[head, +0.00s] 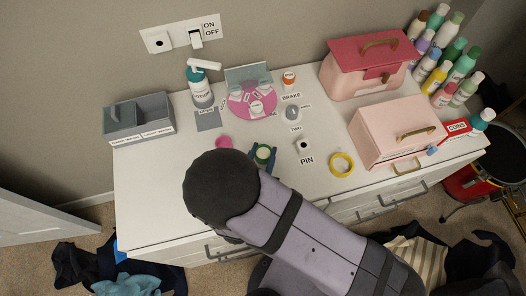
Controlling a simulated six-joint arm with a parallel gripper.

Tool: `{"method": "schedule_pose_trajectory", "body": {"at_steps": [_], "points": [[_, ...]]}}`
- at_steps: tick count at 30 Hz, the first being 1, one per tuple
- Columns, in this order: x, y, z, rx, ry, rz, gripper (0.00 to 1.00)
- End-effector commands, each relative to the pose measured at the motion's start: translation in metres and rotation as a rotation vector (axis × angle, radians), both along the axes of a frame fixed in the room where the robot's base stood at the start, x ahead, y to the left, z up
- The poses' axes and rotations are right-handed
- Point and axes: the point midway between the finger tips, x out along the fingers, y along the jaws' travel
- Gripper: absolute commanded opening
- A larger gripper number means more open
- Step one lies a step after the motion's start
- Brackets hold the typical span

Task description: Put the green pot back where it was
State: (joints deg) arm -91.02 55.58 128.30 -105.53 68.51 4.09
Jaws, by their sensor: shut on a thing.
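The green pot (263,152) is a small round pot with a pale top, near the middle of the white dresser top (150,200). My gripper (263,161) is shut on it, with dark blue jaws around its sides. My arm comes from the lower right and covers the dresser's front middle. I cannot tell whether the pot's base touches the surface. Behind it is a round pink tray (240,109) with several small pale pots and an upright grey-green panel (247,73) at its back.
A pump bottle (201,95), a grey divided box (121,115), an orange-topped pot (289,78), a grey knob (292,112), a yellow ring (333,171) and a pink disc (224,142) surround the work area. Pink cases (400,130) and several bottles fill the right. The front left is clear.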

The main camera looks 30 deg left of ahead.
Motion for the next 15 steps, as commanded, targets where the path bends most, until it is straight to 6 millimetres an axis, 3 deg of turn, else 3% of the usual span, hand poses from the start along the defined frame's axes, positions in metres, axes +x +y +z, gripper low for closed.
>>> {"method": "schedule_pose_trajectory", "body": {"at_steps": [6, 7, 9, 15], "points": [[0.0000, -0.0001, -0.0045, 0.000, 0.000, 0.000, 0.10], [0.0000, -0.0001, -0.0029, 0.000, 0.000, 0.000, 0.42], [0.0000, -0.0001, -0.0026, 0.000, 0.000, 0.000, 0.53], [-0.0001, -0.0001, -0.0026, -0.001, 0.000, 0.000, 0.53]]}}
